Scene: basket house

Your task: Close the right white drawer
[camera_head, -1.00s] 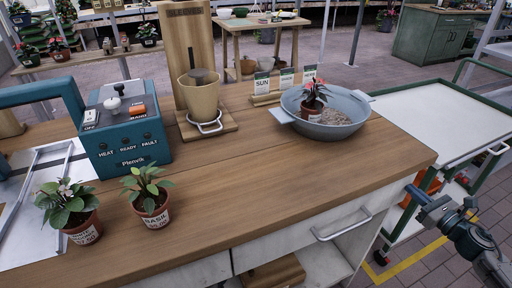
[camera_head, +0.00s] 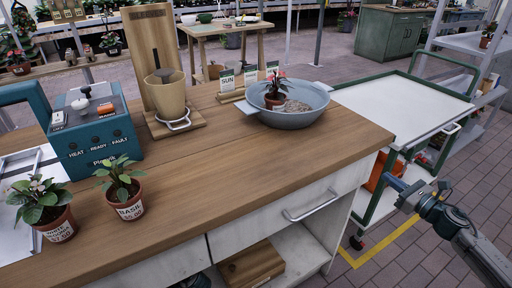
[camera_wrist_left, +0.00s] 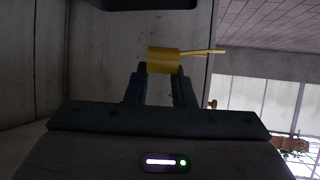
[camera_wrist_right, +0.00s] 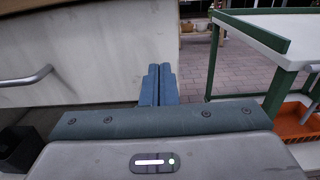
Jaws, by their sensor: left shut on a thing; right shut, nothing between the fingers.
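The right white drawer (camera_head: 275,215) is under the wooden worktop's front edge, with a curved metal handle (camera_head: 312,206). No drawer interior shows, so I cannot tell whether it stands slightly out. My right gripper (camera_head: 396,184) is shut and empty, to the right of the drawer and apart from its handle. In the right wrist view its fingers (camera_wrist_right: 159,84) point past a white panel (camera_wrist_right: 80,45) with a metal handle (camera_wrist_right: 28,78) at the left.
The worktop (camera_head: 215,165) bears potted plants, a blue device (camera_head: 95,130) and a grey basin (camera_head: 290,118). A wooden block (camera_head: 250,265) lies on the open shelf below the drawer. A green-framed cart (camera_head: 400,105) stands close at the right. Paved floor is free in front of it.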

